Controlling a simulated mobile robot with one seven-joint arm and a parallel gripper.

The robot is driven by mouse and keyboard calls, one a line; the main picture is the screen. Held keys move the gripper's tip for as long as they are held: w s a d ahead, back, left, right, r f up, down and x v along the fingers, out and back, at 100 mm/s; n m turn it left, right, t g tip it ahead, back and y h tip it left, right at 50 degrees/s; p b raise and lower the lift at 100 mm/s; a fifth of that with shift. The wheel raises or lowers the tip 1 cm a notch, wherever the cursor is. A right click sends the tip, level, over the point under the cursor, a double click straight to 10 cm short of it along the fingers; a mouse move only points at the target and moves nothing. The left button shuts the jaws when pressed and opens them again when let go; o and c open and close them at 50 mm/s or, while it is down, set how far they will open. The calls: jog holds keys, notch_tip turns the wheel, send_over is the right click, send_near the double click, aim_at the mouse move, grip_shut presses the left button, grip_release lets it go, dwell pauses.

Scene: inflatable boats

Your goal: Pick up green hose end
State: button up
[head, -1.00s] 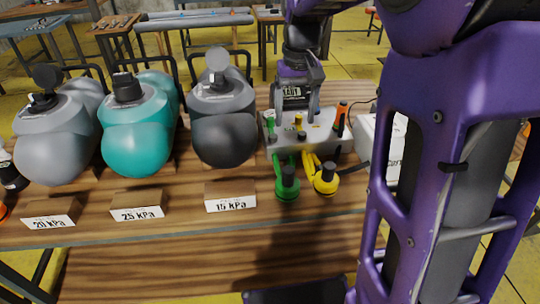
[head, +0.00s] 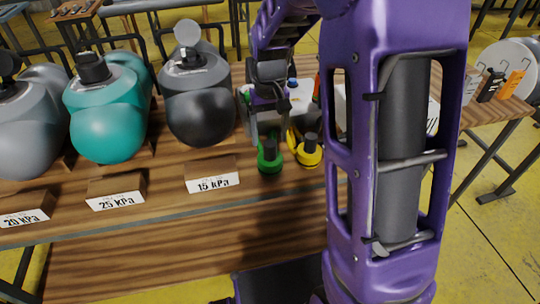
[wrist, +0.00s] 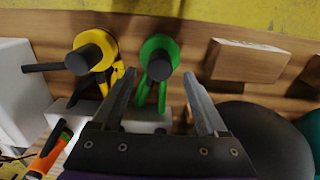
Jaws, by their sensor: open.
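The green hose end (head: 270,158), a green ring with a black cylindrical knob, lies near the front of the wooden table, beside the yellow hose end (head: 309,152). My gripper (head: 267,137) is just behind and above the green one in the head view. In the wrist view my open gripper (wrist: 158,76) has a finger on each side of the green hose line, and the green hose end (wrist: 160,58) sits centred just beyond the fingertips. Nothing is held. Whether the fingers touch it, I cannot tell. The yellow hose end (wrist: 92,52) is left of the left finger.
A dark grey pump (head: 200,118) and a teal pump (head: 108,122) stand to the left. A "15 kPa" block (head: 213,178) lies left of the green hose end. A grey manifold box (wrist: 150,118) is under my gripper. An orange-handled tool (wrist: 50,148) stands nearby.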

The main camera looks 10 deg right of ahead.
aim_at(270, 143)
notch_tip(270, 143, down, 5)
jog(key=shift+s+r+b, duration=0.1)
jog(key=shift+b, duration=0.4)
grip_shut()
